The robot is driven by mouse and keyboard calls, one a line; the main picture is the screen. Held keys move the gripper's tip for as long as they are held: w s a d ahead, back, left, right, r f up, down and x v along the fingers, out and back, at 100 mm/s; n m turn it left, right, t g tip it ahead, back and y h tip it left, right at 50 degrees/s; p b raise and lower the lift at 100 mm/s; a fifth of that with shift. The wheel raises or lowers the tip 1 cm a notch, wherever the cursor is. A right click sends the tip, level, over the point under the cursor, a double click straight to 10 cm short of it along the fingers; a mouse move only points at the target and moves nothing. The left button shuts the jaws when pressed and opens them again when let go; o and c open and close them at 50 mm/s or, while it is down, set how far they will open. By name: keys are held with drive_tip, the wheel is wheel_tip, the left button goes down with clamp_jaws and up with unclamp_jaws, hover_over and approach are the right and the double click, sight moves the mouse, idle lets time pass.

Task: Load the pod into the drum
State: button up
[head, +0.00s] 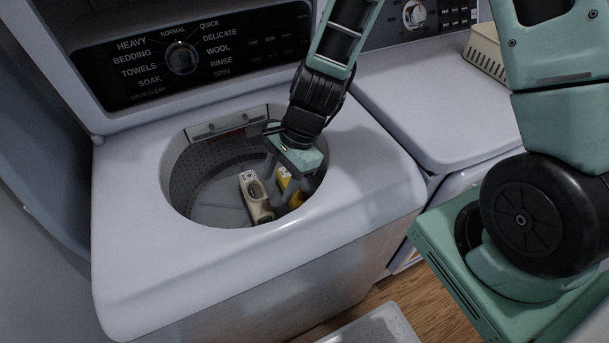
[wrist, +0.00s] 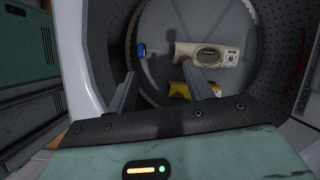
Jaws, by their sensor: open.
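My gripper (head: 281,180) reaches down through the round opening of the white top-load washer (head: 350,215) into its grey perforated drum (head: 215,170). Its two fingers are apart in the wrist view (wrist: 160,72), with nothing held between them. A small blue item (wrist: 141,49), perhaps the pod, shows inside the drum beyond the left fingertip; I cannot tell for sure what it is. A beige item with an oval recess (wrist: 208,54) lies in the drum, also seen in the head view (head: 255,196). A yellow item (wrist: 180,90) is beside it, partly hidden by the right finger.
The washer's control panel (head: 183,58) stands behind the opening. A second white machine (head: 430,100) is to the right, with a cream basket (head: 485,52) on it. The drum's rim surrounds my gripper closely on the right.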

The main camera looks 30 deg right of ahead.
drive_tip(key=s+r+n+h, duration=0.4)
drive_tip(key=s+r+n, duration=1.1)
drive_tip(key=n, duration=0.7)
wheel_tip(320, 180, up, 2)
drive_tip(key=shift+d+r+n, duration=0.1)
drive_tip(key=shift+d+n, duration=0.3)
drive_tip(key=shift+c, duration=0.3)
